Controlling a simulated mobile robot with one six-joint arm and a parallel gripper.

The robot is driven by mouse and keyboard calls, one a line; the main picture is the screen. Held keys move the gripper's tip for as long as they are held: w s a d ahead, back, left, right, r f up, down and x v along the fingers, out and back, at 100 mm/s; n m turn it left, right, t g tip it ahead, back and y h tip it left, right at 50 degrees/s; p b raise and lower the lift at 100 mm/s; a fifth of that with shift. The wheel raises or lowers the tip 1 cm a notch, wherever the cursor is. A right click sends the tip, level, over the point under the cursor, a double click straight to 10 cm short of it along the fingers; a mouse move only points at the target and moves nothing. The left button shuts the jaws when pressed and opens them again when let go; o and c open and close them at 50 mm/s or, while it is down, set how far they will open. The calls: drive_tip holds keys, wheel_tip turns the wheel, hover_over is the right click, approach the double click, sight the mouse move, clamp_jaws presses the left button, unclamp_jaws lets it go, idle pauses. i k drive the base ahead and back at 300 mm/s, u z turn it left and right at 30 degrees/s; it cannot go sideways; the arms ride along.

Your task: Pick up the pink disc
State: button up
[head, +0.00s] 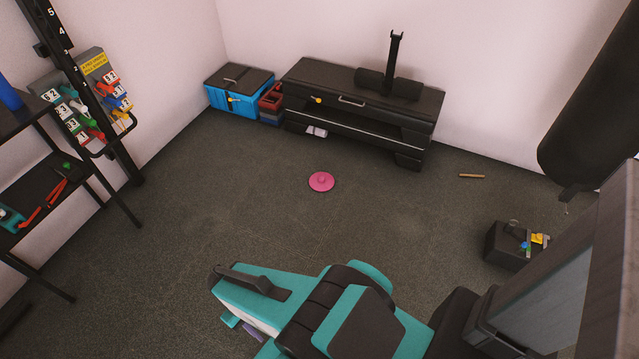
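The pink disc (321,182) lies flat on the dark grey floor near the middle of the head view, with a small raised knob at its centre. It is uncovered and nothing touches it. My teal and black arm fills the bottom centre of the view, nearer to me than the disc. I cannot make out my gripper's fingers; the arm's own links block the view there. Small teal and purple pieces show under the arm's left edge, too little to identify.
A black bench (365,103) and a blue box (238,103) stand along the back wall. A shelf (45,200) is at left. A black box with small items (513,246) and a wooden stick (471,176) lie right. Floor around the disc is clear.

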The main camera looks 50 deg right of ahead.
sight(321, 182)
drive_tip(key=z, duration=0.05)
drive_tip(key=i, duration=2.6)
drive_tip(key=z, duration=1.15)
drive_tip(key=k, duration=0.3)
drive_tip(key=z, duration=0.3)
